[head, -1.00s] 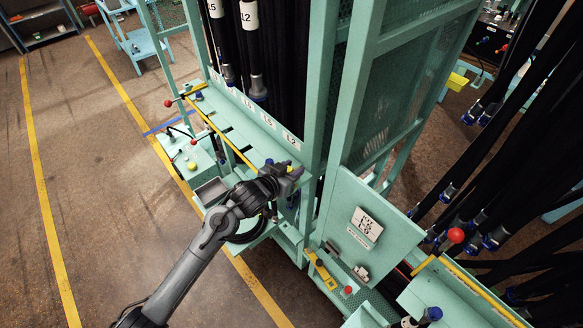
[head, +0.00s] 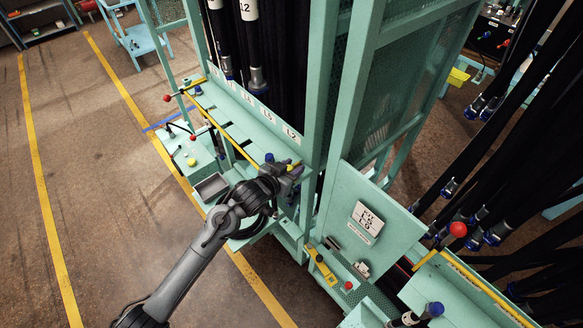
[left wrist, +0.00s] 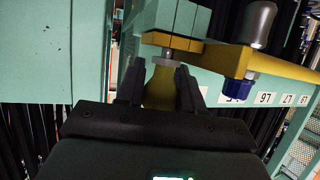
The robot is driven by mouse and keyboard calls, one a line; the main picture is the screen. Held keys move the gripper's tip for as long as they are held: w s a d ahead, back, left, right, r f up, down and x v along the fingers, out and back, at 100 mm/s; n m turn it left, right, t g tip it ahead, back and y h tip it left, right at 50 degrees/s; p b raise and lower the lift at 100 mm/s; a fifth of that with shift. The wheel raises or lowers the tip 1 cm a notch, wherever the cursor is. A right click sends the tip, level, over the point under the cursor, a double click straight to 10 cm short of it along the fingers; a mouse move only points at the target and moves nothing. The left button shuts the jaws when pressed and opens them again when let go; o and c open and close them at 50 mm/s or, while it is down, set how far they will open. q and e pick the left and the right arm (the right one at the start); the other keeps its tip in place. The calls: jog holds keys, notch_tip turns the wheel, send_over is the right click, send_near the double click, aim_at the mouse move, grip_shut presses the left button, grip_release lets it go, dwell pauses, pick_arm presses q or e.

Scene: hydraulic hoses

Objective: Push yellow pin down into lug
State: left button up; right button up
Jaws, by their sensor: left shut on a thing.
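My left gripper (head: 288,172) is at the near end of the ledge of the green hose rack. In the left wrist view its two fingers (left wrist: 160,90) are shut on a yellow pin (left wrist: 160,88), one finger on each side. A short metal shank (left wrist: 167,58) shows at the pin's end, close to a yellow plate (left wrist: 172,41) on the green rack, which may be the lug. I cannot tell how far the shank is in the plate. In the head view my gripper hides the pin. My right gripper is not in view.
A blue-collared metal hose end (left wrist: 240,88) stands at the yellow bar right of the pin. Black hoses (head: 274,60) hang behind the ledge. A green post (head: 318,100) rises close to my gripper. A small grey tray (head: 211,187) is left of my wrist.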

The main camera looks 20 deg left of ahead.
pick_arm(q)
jog(key=shift+s+f, duration=0.1)
jog(key=shift+f, duration=0.3)
jog(key=o, duration=1.1)
jog(key=shift+r, duration=0.1)
jog(key=shift+s+a+r, duration=0.15)
jog(key=shift+s+r, duration=0.05)
jog(key=shift+s, duration=0.25)
jog(key=shift+b+v, duration=0.55)
jog(key=shift+v, duration=4.35)
jog(key=shift+a, duration=0.1)
